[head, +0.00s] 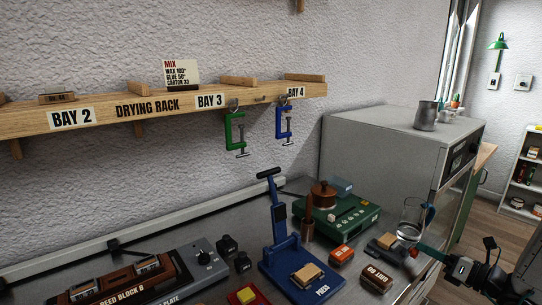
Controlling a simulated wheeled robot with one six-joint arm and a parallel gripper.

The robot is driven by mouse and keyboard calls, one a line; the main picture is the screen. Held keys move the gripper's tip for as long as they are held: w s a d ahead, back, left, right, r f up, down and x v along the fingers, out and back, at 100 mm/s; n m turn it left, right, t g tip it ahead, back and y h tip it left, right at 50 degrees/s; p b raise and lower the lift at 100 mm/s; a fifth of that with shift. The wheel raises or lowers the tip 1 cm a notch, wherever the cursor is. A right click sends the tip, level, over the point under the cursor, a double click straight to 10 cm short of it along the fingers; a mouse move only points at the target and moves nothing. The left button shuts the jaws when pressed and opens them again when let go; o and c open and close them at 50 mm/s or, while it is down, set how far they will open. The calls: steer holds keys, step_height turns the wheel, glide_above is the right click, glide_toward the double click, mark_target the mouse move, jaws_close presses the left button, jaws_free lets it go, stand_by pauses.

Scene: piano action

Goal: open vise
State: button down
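I cannot make out a vise in the head view. The nearest clamping things are a green clamp (230,133) and a blue clamp (280,127), both hanging below the shelf. A blue lever press (270,254) stands on the bench with a tan block on its base. My gripper (448,268) is at the lower right, beside the bench's right end and close to the small things there. Its fingers are small and partly hidden, so I cannot tell whether they are open or shut.
A wooden drying rack shelf (150,107) runs along the wall. A grey cabinet (375,150) with a metal jug (426,115) stands at the back right. A green scale-like device (345,219), a glass beaker (409,222) and a reed block plate (185,282) crowd the bench.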

steer(key=shift+r, duration=0.1)
stand_by(0.4)
steer(key=shift+r, duration=0.25)
steer(key=shift+s+d, duration=0.1)
steer(key=shift+s, duration=0.05)
steer(key=shift+v, duration=2.85)
steer(key=shift+w+a+f+n, duration=0.1)
steer(key=shift+w+a+n, duration=0.4)
steer(key=shift+w+n, duration=0.45)
steer(key=shift+w+a+f+n, duration=0.1)
steer(key=shift+w+a+n, duration=0.4)
steer(key=shift+w+n, duration=0.45)
steer(key=shift+w+a+f+n, duration=0.1)
steer(key=shift+w+a+n, duration=0.4)
steer(key=shift+w+n, duration=0.45)
steer(key=shift+s+f, duration=0.15)
steer(key=shift+s, duration=0.1)
